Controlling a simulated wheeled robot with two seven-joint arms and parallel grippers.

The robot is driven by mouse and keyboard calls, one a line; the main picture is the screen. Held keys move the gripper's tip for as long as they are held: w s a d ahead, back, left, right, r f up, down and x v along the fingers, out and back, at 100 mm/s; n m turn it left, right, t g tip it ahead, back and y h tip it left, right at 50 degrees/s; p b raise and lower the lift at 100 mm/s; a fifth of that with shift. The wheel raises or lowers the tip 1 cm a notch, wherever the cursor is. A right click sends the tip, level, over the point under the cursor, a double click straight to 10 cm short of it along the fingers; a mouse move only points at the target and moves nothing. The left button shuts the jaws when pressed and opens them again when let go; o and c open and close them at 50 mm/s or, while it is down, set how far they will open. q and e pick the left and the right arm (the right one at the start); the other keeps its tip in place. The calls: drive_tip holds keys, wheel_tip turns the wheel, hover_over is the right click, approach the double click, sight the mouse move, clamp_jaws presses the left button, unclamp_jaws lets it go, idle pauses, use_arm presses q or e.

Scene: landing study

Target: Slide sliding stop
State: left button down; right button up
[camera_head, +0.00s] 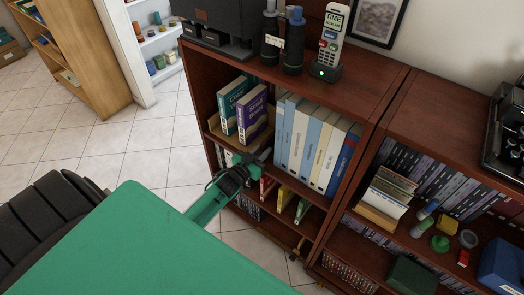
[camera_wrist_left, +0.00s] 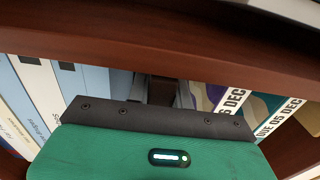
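A tan wooden book holder (camera_head: 226,141) stands on the upper shelf of the bookcase, with a teal book (camera_head: 232,109) and a purple book (camera_head: 254,112) upright in it. I cannot single out its sliding stop clearly. My left gripper (camera_head: 262,157) reaches the shelf's front edge, just below and in front of the holder's right end. In the left wrist view its fingers (camera_wrist_left: 162,90) point in between the pale books and the purple and teal books. A dark brown piece shows between the fingers; I cannot tell whether they touch it. My right gripper is not in view.
A row of white and blue binders (camera_head: 311,140) stands close to the right of my left gripper. The bookcase top (camera_head: 345,93) carries a phone (camera_head: 331,45) and dark cylinders. A second bookcase adjoins on the right. The tiled floor (camera_head: 150,150) at the left is clear.

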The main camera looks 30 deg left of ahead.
sight(253, 146)
use_arm(q)
drive_tip(key=shift+w+a, duration=0.2)
drive_tip(key=shift+a, duration=1.85)
drive_tip(key=c, duration=1.2)
unclamp_jaws()
drive_tip(key=shift+d, duration=0.1)
drive_tip(key=shift+c, duration=0.2)
drive_tip(key=s+a, duration=0.1)
drive_tip(key=s, duration=1.2)
drive_tip(key=shift+s+b, duration=0.3)
drive_tip(key=shift+s, duration=0.1)
